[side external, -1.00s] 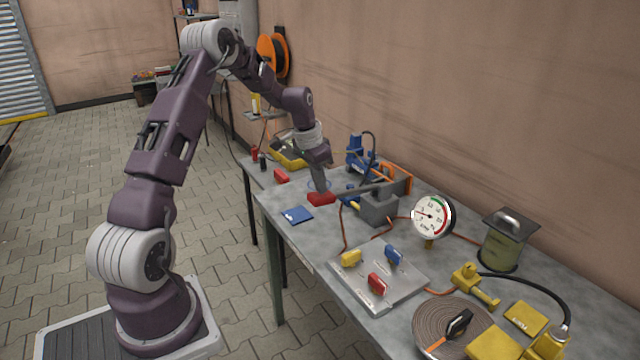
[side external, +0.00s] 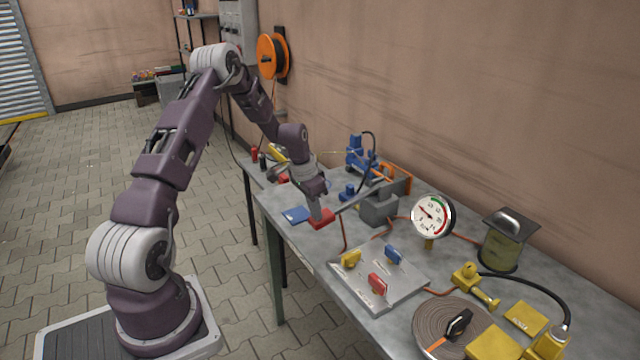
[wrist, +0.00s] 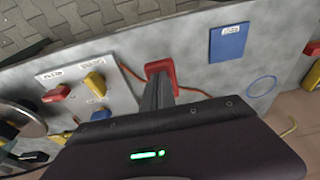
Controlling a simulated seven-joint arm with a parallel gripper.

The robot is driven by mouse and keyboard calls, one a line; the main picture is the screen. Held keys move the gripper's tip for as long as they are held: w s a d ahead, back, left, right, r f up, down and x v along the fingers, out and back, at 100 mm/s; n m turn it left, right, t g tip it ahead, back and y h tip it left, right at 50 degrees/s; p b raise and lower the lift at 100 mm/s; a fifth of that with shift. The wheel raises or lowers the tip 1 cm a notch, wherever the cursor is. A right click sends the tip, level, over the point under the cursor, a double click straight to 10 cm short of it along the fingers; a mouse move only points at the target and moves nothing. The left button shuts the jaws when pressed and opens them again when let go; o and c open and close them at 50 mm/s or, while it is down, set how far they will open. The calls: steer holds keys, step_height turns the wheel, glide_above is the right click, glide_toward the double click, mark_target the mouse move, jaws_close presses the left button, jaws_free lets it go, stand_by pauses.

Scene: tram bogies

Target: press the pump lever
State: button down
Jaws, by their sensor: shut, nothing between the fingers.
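The pump lever (side external: 358,197) is a grey bar running from the grey pump block (side external: 379,208) to a red end grip (side external: 322,220). It slopes down toward that grip, low over the table. My gripper (side external: 318,211) is shut, fingers pointing down, with its tips at the top of the red grip and seemingly touching it. In the wrist view the dark fingers (wrist: 159,84) reach the red grip (wrist: 160,66) and cover part of it. The fingers do not enclose it.
A blue labelled pad (side external: 296,214) lies left of the grip. A plate (side external: 345,277) with yellow, blue and red valve handles lies in front. A round gauge (side external: 432,217) stands right of the pump. An orange-framed blue device (side external: 361,153) stands behind. An orange hose crosses the table nearby.

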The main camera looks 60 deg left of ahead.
steer(key=shift+s+x, duration=0.2)
steer(key=shift+x, duration=0.7)
steer(key=shift+s+x, duration=0.2)
steer(key=shift+x, duration=0.7)
steer(key=shift+f, duration=0.2)
steer(key=shift+r, duration=0.35)
steer(key=v, duration=0.3)
steer(key=shift+s+a+r, duration=0.1)
steer(key=shift+s+r, duration=0.05)
steer(key=shift+r, duration=0.1)
steer(key=s+r, duration=0.6)
steer(key=r, duration=0.2)
steer(key=shift+s, duration=0.2)
